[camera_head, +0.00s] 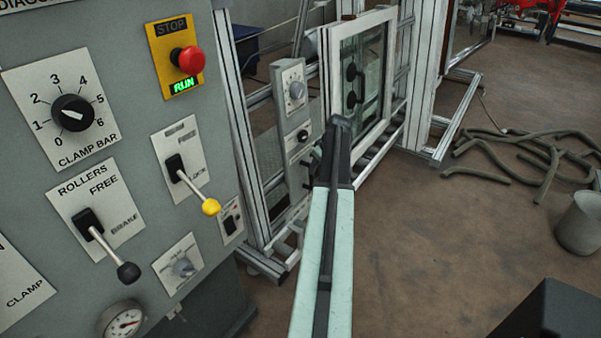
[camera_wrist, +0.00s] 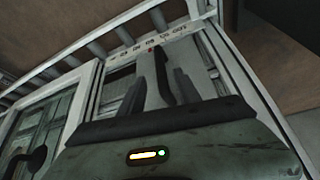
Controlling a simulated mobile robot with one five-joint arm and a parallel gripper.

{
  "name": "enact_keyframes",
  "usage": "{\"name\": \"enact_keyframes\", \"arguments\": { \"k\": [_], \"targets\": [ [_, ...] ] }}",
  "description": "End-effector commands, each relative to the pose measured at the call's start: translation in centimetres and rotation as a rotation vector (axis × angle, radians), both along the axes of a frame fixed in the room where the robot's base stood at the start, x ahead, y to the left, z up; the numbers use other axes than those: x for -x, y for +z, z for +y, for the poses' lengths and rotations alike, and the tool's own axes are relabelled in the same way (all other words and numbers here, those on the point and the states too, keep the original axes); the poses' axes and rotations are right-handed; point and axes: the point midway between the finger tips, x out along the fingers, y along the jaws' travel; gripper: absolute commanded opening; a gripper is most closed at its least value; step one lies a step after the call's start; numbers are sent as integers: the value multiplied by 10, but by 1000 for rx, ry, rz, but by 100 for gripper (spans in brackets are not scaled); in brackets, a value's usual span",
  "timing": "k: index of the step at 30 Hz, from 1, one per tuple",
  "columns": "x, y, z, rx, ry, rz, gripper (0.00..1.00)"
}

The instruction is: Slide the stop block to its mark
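In the wrist view, a pale strip with printed numbers (camera_wrist: 153,42) and a small red mark runs across the top of a light frame. My gripper (camera_wrist: 158,86) points toward this strip. Its two dark fingers appear apart, with a grey upright piece (camera_wrist: 155,78) showing between them. I cannot tell whether this piece is the stop block or part of the frame, nor whether the fingers touch it. In the head view my pale green arm reaches toward the window frame (camera_head: 388,75) and hides my gripper. I cannot make out the stop block there.
A grey control panel (camera_head: 130,235) with knobs and levers fills the left. A red stop button (camera_head: 188,59) sits above a green RUN light. The floor between is clear.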

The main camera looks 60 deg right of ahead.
Motion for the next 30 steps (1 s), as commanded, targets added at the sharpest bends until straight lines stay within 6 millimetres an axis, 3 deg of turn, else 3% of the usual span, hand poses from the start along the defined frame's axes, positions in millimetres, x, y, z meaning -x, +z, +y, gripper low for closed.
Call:
{"name": "enact_keyframes", "arguments": {
  "k": [8, 20, 29, 30],
  "targets": [
    [-3, -11, -1, 0, 0, 0, 40],
    [-27, -72, -7, 0, 1, 0, 40],
    [-29, -72, -7, 0, 0, 0, 40],
    [-29, -72, -7, 0, 0, 0, 31]
  ]
}}
